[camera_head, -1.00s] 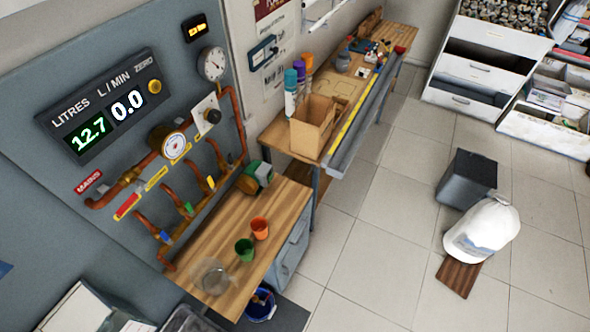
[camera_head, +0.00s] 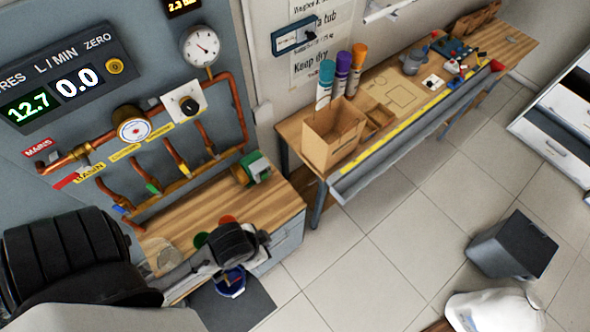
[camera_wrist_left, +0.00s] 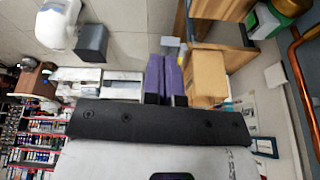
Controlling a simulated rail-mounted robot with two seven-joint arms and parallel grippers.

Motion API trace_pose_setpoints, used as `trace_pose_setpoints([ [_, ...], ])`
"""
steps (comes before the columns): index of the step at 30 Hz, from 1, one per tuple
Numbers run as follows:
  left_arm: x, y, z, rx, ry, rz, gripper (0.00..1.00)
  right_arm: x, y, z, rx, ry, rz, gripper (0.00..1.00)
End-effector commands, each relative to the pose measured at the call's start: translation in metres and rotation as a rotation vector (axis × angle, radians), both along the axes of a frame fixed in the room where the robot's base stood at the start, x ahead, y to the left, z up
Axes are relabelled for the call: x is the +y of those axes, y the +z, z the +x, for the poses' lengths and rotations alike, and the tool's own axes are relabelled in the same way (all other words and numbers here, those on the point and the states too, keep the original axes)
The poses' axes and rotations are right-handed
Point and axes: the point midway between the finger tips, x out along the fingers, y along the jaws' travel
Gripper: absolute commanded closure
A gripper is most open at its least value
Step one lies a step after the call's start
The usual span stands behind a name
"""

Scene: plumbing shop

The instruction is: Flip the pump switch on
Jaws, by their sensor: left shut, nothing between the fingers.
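A blue-framed piece, perhaps the same box, shows in the left wrist view (camera_wrist_left: 265,147). The green pump (camera_head: 252,168) stands on the wooden counter. My left arm (camera_head: 70,255) covers the lower left of the head view. My left gripper (camera_wrist_left: 165,62) shows two purple fingers, shut and empty, apart from the box. My right gripper is not in view.
Copper pipes with coloured valve handles (camera_head: 170,155) and a black knob on a white plate (camera_head: 187,105) are on the grey panel.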

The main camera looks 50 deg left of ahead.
Motion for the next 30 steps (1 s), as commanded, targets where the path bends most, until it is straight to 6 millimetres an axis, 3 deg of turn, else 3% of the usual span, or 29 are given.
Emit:
trace_pose_setpoints([
  [11,0.0,-0.003,-0.006,0.015,-0.001,0.001,1.0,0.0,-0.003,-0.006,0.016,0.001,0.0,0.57],
  [14,0.002,-0.012,-0.003,0.02,0.002,0.017,1.0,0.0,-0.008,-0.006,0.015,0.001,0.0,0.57],
  [17,0.009,-0.043,0.006,0.042,0.02,0.076,1.0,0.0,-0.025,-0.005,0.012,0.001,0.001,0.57],
  [20,0.023,-0.095,0.022,0.084,0.052,0.194,1.0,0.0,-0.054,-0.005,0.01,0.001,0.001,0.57],
  [24,0.052,-0.181,0.053,0.151,0.116,0.452,1.0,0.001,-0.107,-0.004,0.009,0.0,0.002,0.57],
  [27,0.075,-0.23,0.078,0.182,0.166,0.666,1.0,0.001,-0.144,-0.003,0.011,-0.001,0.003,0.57],
  [30,0.095,-0.267,0.104,0.192,0.213,0.882,1.0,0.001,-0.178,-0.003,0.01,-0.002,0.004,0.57],
])
